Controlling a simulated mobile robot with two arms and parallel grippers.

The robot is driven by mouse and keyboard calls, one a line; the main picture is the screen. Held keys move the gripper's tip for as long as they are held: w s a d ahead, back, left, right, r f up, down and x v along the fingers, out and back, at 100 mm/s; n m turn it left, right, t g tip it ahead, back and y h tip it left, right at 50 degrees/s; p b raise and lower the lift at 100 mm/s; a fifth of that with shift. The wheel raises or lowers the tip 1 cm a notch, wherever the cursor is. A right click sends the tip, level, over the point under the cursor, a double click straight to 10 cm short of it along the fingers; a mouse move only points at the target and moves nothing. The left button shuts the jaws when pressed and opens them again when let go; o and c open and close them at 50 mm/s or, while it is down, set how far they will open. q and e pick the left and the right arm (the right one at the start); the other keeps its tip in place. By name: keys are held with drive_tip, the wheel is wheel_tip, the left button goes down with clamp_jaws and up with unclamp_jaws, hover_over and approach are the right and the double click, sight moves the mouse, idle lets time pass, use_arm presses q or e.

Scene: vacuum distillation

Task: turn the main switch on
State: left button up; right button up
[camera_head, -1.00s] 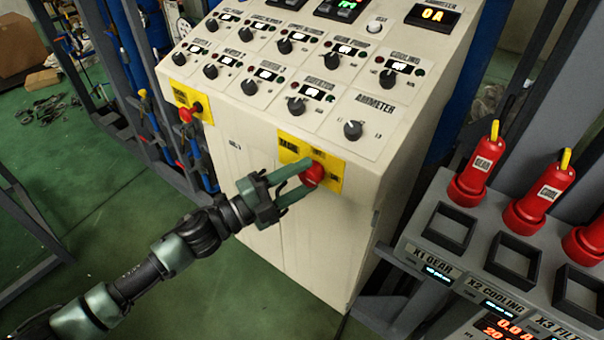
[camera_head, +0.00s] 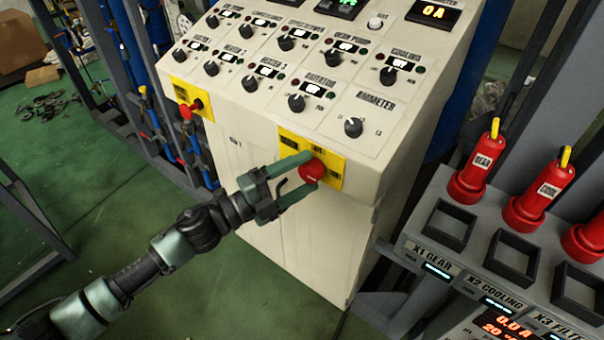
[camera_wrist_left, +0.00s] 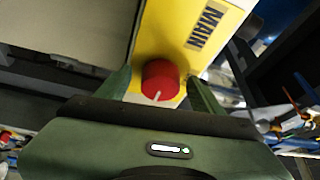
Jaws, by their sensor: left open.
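The main switch (camera_head: 312,171) is a red round knob on a yellow plate (camera_head: 334,172) low on the front of the cream control cabinet. In the left wrist view the red knob (camera_wrist_left: 160,80) has a pale mark, and the yellow plate (camera_wrist_left: 185,35) reads "MAIN". My left gripper (camera_head: 301,178) is open, with its green fingers at the knob. In the wrist view the fingers (camera_wrist_left: 160,88) stand on either side of the knob with small gaps. My right gripper is not in view.
The cream cabinet (camera_head: 270,130) has several black dials on its sloped top. Another red knob (camera_head: 187,110) sits on a yellow plate at its left corner. Red-and-yellow handled units (camera_head: 470,178) stand at the right by black square frames. Green floor lies open at the lower left.

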use_arm(q)
drive_tip(key=b+v, duration=0.3)
drive_tip(key=v, duration=0.4)
drive_tip(key=shift+s+a, duration=0.2)
drive_tip(key=shift+a, duration=0.15)
